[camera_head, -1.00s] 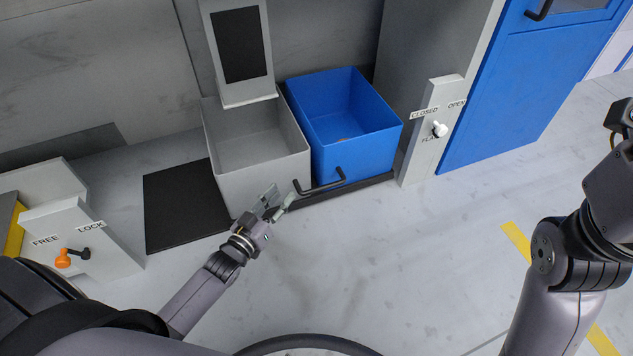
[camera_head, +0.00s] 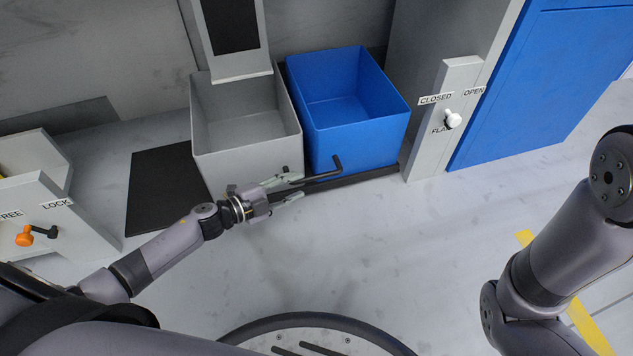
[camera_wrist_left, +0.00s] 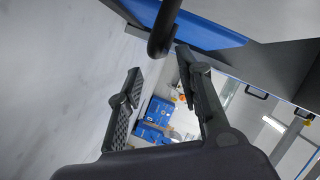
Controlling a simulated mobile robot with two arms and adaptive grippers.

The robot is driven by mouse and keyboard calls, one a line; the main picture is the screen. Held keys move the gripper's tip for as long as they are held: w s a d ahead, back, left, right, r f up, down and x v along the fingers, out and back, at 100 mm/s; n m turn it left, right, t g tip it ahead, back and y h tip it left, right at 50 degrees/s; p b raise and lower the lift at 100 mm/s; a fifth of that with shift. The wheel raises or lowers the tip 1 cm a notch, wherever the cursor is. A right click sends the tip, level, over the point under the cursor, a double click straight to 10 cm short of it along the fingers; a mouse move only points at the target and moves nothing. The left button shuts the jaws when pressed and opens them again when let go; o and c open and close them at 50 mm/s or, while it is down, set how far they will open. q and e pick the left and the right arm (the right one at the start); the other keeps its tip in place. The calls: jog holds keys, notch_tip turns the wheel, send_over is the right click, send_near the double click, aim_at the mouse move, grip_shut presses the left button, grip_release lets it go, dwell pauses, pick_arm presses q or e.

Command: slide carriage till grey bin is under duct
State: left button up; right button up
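The grey bin (camera_head: 247,140) stands open-topped beside the blue bin (camera_head: 355,130). The grey duct (camera_head: 238,70) with a dark panel hangs over the grey bin's back part. A black bar handle (camera_head: 337,166) sticks out in front of the bins, low down. My left gripper (camera_head: 291,191) is open at the handle's left part, in front of the grey bin. In the left wrist view the handle (camera_wrist_left: 162,32) lies at the opening between the spread fingers (camera_wrist_left: 160,85); contact cannot be told. My right gripper is outside the views; only the right arm shows.
A black track (camera_head: 160,195) lies bare left of the grey bin. The orange lever knob (camera_head: 25,239) points to the FREE side of its panel. A white flap knob (camera_head: 452,120) sits on a post at the right. The front floor is clear.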

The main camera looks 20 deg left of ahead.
aim_at(310, 180)
pick_arm(q)
jog(key=b+x, duration=0.2)
jog(key=x, duration=0.4)
jog(key=shift+w+d+f, duration=0.15)
jog(key=shift+w, duration=0.1)
jog(key=shift+w+d+b, duration=0.45)
jog(key=shift+w, duration=0.05)
jog(key=shift+c, duration=0.2)
grip_shut()
